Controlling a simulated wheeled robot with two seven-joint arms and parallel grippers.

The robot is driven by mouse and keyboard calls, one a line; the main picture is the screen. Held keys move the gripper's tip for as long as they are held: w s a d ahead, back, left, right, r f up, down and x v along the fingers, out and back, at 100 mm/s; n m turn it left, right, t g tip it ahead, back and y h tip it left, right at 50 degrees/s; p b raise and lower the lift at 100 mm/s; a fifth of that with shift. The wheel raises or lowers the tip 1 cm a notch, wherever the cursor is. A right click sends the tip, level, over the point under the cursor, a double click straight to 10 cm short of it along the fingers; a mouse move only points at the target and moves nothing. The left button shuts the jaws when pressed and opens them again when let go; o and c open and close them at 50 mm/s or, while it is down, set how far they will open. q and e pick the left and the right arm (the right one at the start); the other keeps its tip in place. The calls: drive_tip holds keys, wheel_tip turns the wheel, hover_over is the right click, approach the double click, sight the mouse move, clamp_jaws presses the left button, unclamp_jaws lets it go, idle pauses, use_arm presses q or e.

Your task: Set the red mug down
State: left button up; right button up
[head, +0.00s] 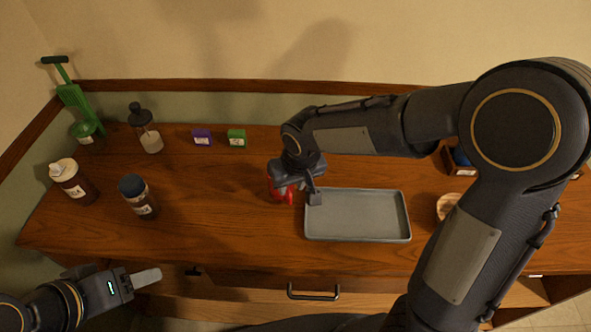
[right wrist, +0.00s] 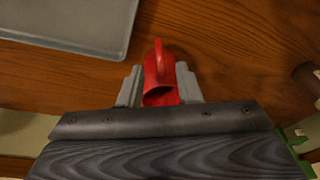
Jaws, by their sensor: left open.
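The red mug (head: 281,191) is on or just above the wooden counter, at the left end of the grey tray; my right gripper partly covers it in the head view. In the right wrist view the mug (right wrist: 161,75) sits between the two grey fingers of my right gripper (right wrist: 159,84), which close on its sides. Its handle points away from the wrist. I cannot tell whether its base touches the wood. My left gripper (head: 147,278) is open and empty, low at the left in front of the counter.
The grey tray (head: 358,238) is empty, right of the mug. Two bottles (head: 73,184) (head: 138,197), a dark-topped jar (head: 146,130) and a green pump-like thing (head: 75,97) stand left. Purple (head: 202,137) and green (head: 236,138) boxes lie behind. The counter between the bottles and mug is clear.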

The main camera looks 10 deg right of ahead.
drive_tip(key=a+v, duration=0.1)
drive_tip(key=v, duration=0.9)
drive_tip(key=s+d+f+m+t+y, duration=0.1)
drive_tip(key=s+d, duration=0.4)
drive_tip(key=s, duration=0.3)
drive_tip(key=s+d+m+t+y, duration=0.1)
drive_tip(key=s+d+m, duration=0.1)
drive_tip(key=s+d, duration=0.3)
drive_tip(key=s, duration=0.3)
drive_tip(key=shift+d+f+t+y, duration=0.35)
drive_tip(key=shift+f+t+y, duration=0.05)
drive_tip(key=shift+s+f, duration=0.3)
drive_tip(key=shift+s, duration=0.3)
drive_tip(key=shift+c, duration=1.1)
drive_tip(key=m+g+y+b, duration=0.4)
drive_tip(key=m+y+b, duration=0.45)
drive_tip(key=m, duration=0.85)
approach(290, 203)
drive_tip(key=shift+w+a+f+y+p, duration=0.3)
drive_tip(key=shift+a+f+y+p, duration=0.25)
drive_tip(key=shift+a+f+p, duration=0.3)
drive_tip(key=shift+w+a+f, duration=0.1)
drive_tip(key=shift+a+f, duration=0.05)
drive_tip(key=shift+a, duration=0.05)
drive_tip(key=x, duration=0.7)
drive_tip(key=shift+a+f, duration=0.1)
drive_tip(key=shift+f, duration=0.1)
